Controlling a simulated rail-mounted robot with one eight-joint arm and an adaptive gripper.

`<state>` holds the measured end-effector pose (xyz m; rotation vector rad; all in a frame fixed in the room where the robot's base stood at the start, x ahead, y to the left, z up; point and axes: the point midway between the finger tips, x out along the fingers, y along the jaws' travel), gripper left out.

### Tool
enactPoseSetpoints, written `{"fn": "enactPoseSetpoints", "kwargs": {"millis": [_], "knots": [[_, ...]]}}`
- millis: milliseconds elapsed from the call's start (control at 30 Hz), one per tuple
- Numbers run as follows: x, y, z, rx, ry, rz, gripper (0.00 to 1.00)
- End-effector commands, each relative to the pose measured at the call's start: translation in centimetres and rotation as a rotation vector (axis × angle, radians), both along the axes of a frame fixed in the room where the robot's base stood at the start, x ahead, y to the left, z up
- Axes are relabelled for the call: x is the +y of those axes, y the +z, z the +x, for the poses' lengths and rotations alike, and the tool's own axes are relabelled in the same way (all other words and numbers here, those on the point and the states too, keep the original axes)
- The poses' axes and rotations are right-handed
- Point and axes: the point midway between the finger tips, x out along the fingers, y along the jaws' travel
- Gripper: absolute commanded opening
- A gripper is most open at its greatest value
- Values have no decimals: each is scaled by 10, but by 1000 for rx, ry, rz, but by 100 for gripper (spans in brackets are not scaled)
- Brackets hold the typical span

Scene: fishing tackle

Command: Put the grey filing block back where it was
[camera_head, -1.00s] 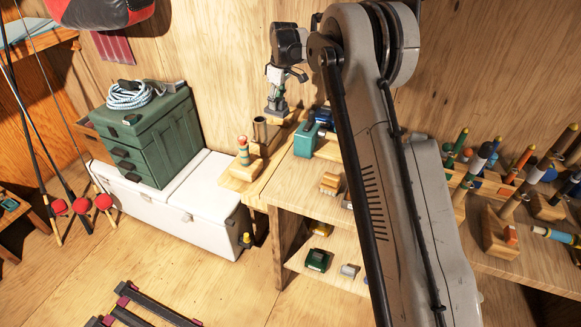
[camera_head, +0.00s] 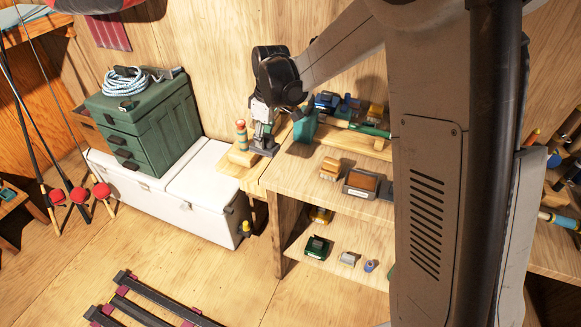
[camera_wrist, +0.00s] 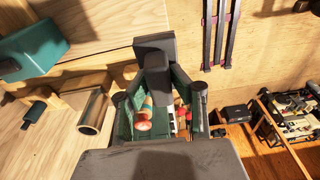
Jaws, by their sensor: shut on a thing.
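My gripper (camera_head: 264,128) is low over the left end of the wooden bench and points down. It is shut on a dark grey block, taken to be the grey filing block (camera_head: 262,149). In the wrist view the block (camera_wrist: 154,58) shows between the finger tips, and the fingers cover part of it. In the head view the block is close to a wooden stand (camera_head: 240,160) with a striped peg; whether it touches the stand or bench cannot be told.
A teal box (camera_head: 305,127) stands just right of my gripper. A brass tube (camera_wrist: 92,112) is near the fingers in the wrist view. A white chest (camera_head: 205,190) with a green drawer box (camera_head: 150,125) is left.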

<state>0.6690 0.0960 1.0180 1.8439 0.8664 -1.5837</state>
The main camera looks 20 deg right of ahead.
Motion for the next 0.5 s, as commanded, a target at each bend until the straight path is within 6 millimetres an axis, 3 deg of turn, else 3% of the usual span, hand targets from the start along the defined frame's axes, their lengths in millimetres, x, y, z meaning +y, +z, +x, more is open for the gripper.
{"fn": "enactPoseSetpoints", "kwargs": {"millis": [100, 200, 500], "knots": [[4, -5, -19, -1, 28, 1, 0], [1, -8, -23, -1, 37, 0, 0], [-43, -38, 3, -1, 36, 0, 0]]}}
